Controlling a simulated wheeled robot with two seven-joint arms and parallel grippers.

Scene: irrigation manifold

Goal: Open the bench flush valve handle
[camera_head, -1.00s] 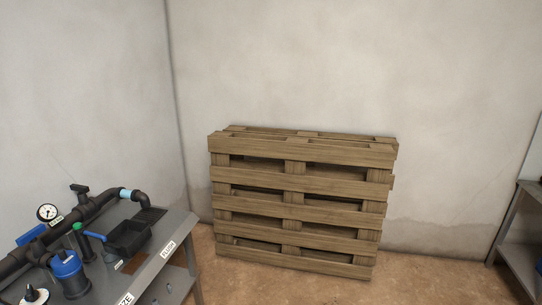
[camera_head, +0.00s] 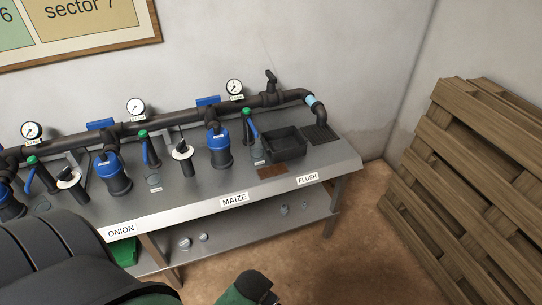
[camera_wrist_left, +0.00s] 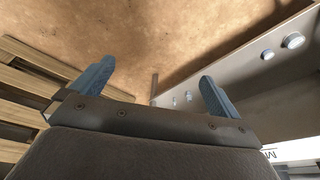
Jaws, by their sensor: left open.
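The grey bench carries a dark pipe manifold (camera_head: 180,122). A small black handle (camera_head: 271,77) stands upright on the pipe near its right end, above the FLUSH label (camera_head: 308,178); it looks like the flush valve handle. Just right of it the pipe bends down past a light blue band (camera_head: 311,99) to a dark grate (camera_head: 321,134). My left gripper (camera_wrist_left: 153,86) is open and empty in the left wrist view, its two blue fingers spread over the bare floor. In the head view its fingers cannot be made out. My right gripper is not in view.
A black open box (camera_head: 284,147) sits on the bench beside a blue-capped filter (camera_head: 219,148). Green-topped valves with blue levers and gauges line the manifold. A lower shelf (camera_head: 220,241) is under the bench. A wooden pallet (camera_head: 470,170) leans at the right; floor between is clear.

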